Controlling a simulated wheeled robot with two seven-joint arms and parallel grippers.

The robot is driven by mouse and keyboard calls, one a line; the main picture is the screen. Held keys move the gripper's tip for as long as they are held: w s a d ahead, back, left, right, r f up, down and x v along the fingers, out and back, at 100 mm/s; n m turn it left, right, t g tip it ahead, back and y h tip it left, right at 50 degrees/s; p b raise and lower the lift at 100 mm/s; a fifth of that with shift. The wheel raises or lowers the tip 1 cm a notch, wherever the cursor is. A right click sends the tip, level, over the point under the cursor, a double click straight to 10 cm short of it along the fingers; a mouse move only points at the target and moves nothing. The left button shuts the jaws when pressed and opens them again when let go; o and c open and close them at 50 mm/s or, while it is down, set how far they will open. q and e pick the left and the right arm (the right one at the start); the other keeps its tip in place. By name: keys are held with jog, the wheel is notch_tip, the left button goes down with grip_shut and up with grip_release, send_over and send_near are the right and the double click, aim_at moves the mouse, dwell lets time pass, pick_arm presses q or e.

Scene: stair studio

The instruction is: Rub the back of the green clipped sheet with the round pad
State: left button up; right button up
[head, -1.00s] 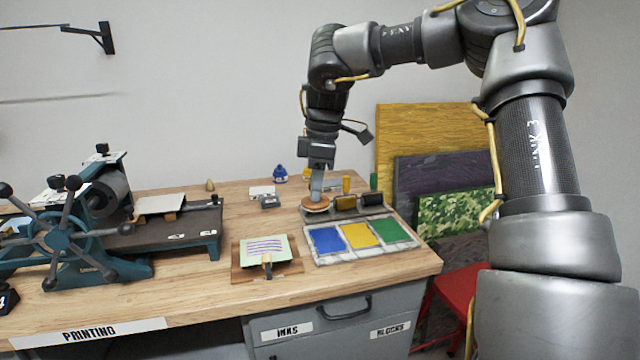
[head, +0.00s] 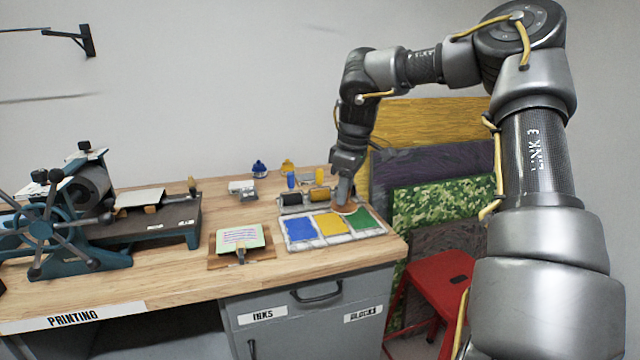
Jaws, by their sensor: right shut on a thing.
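The green clipped sheet (head: 240,238) lies on a small wooden board (head: 222,262) on the bench, with a clip at its front edge and lines of marks across it. My right gripper (head: 345,201) points down at the back right of the ink slab, shut on the round pad (head: 348,209). The pad is a small tan disc, partly hidden by the gripper, close to the green ink patch. I cannot tell whether it touches the slab. The gripper is to the right of the sheet and apart from it. My left gripper is not in view.
The ink slab (head: 374,233) carries blue, yellow and green patches. Rollers (head: 291,198) stand behind it. A blue bottle (head: 259,169) is at the back. A press (head: 90,220) fills the bench's left. Bare wood lies before the sheet. A red stool (head: 432,268) is on the right.

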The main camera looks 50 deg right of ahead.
jog(key=s+d+f+m, duration=0.7)
jog(key=s+d+f, duration=0.4)
jog(key=s+f, duration=0.4)
jog(key=s+a+f+m, duration=0.1)
jog(key=s+a+f, duration=0.2)
jog(key=a+f, duration=1.5)
jog(key=w+a+f+n, duration=0.1)
jog(key=w+a+n, duration=0.25)
jog(key=a, duration=0.75)
jog(key=w+a+f+n, duration=0.1)
jog(key=w+a+n, duration=0.3)
jog(key=a, duration=0.8)
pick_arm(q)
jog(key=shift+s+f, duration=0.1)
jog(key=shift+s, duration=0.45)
pick_arm(e)
jog(key=w+a+r+n, duration=0.3)
jog(key=w+a+r, duration=0.1)
jog(key=a+r, duration=0.3)
jog(key=w+a+r+n, duration=0.4)
jog(key=a+r, duration=0.4)
jog(key=shift+w+a+r+g+y, duration=0.2)
jog(key=shift+r+g+y, duration=0.1)
jog(key=shift+r, duration=0.1)
